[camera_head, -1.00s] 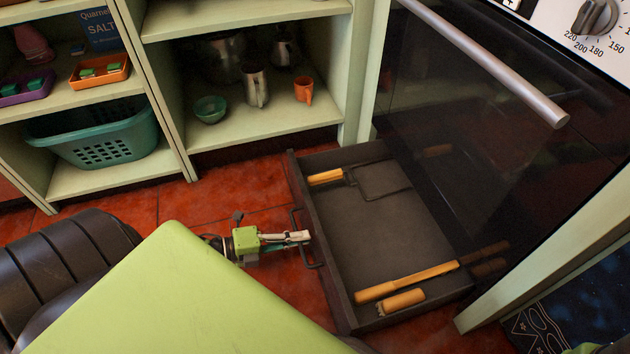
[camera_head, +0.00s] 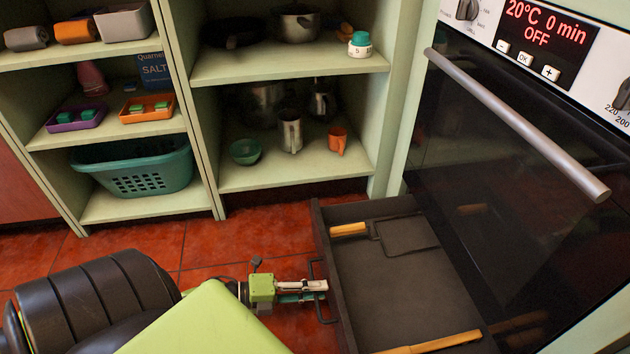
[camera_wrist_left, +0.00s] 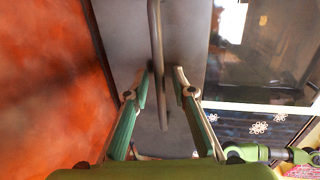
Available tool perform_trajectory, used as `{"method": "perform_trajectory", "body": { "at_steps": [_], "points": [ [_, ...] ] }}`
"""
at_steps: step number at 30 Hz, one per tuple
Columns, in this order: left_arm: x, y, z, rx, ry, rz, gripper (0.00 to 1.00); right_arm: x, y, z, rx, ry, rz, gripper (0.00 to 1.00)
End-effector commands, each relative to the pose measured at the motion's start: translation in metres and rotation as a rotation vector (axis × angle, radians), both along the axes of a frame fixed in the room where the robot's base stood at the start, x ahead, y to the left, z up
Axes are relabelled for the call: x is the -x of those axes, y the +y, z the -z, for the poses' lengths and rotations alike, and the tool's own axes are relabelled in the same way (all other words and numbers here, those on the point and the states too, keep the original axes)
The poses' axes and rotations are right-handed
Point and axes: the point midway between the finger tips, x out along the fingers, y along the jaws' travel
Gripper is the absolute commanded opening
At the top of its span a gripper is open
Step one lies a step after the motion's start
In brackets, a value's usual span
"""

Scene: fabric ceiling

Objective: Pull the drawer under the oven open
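The dark grey drawer (camera_head: 383,292) under the oven stands open, pulled well out over the red floor. Its thin dark handle (camera_head: 317,292) is on the front, facing left. My left gripper (camera_head: 322,286) is at the handle. In the left wrist view its two green fingers (camera_wrist_left: 161,84) stand on either side of the handle bar (camera_wrist_left: 157,35), with small gaps visible, so it looks open around the bar. A green and dark mechanism at the lower right of the left wrist view may be my right gripper (camera_wrist_left: 306,156); its fingers cannot be made out.
The oven door (camera_head: 480,180) is shut above the drawer, with a long bar handle (camera_head: 515,120). Inside the drawer lie a spatula (camera_head: 405,234) and a wooden-handled tool (camera_head: 430,344). Green shelves (camera_head: 285,176) with dishes stand behind. Red floor (camera_head: 230,235) is clear left of the drawer.

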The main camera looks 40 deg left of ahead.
Motion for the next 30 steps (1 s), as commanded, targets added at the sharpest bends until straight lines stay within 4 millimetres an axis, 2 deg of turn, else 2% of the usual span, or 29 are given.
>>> {"method": "perform_trajectory", "body": {
  "at_steps": [5,18,24,30],
  "points": [
    [0.012,0.009,-0.002,-0.001,0.003,0.001,0.24,-0.001,0.0,0.0,0.0,0.004,0.0,0.4],
    [0.079,0.061,-0.019,-0.002,0.004,-0.001,0.24,-0.003,0.0,0.0,0.0,0.007,0.0,0.4],
    [0.091,0.072,-0.024,0.0,0.0,0.0,0.24,-0.003,0.0,0.0,0.0,0.007,0.0,0.4],
    [0.093,0.073,-0.024,0.001,-0.001,0.0,0.24,-0.003,0.0,0.0,0.0,0.007,0.0,0.4]
  ]
}}
